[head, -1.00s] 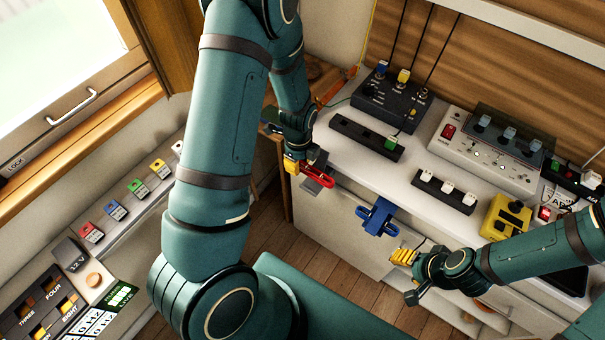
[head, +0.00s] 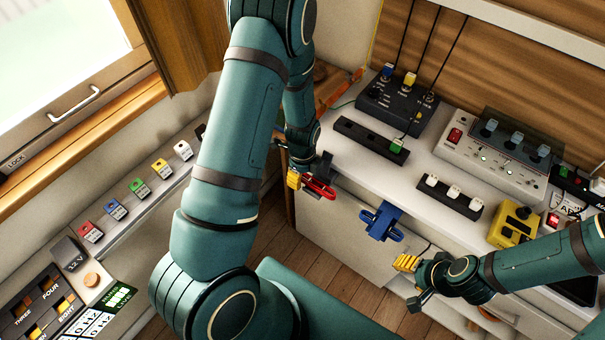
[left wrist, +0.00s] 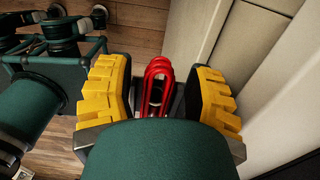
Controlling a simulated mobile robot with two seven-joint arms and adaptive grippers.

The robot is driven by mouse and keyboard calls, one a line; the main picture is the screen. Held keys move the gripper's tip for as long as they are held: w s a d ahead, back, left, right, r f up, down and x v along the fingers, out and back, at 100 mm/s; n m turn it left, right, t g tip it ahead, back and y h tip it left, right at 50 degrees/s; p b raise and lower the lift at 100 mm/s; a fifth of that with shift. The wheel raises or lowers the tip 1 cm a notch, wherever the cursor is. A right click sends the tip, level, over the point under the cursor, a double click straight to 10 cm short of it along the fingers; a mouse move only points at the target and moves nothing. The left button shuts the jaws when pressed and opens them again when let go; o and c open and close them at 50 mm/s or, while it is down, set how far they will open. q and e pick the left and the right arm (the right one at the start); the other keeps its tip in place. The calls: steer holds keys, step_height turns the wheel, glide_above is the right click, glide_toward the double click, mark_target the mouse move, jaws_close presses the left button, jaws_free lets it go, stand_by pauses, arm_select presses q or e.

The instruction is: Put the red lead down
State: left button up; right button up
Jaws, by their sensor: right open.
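The red lead (head: 318,188) is a bright red loop at the left front edge of the counter. In the left wrist view the red lead (left wrist: 158,82) lies between the yellow fingers, with a gap on each side. My left gripper (left wrist: 158,100) is open around it; it also shows in the head view (head: 308,178). What supports the lead is mostly hidden. A blue bracket (head: 381,220) sits on the counter's front edge, to the right. My right gripper (head: 412,280) is open and apart from the lead, low in front of the counter.
The white counter (head: 350,185) carries a black switch box (head: 396,104), a black strip (head: 370,138), a grey panel (head: 495,150) and a yellow box (head: 512,222). Cabinet fronts stand close beside the left gripper. Wooden floor (head: 335,262) is open below.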

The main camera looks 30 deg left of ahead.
arm_select(q)
steer(key=shift+r, duration=0.1)
steer(key=shift+r, duration=0.15)
step_height(320, 180, up, 12)
steer(key=p, duration=0.3)
stand_by(0.7)
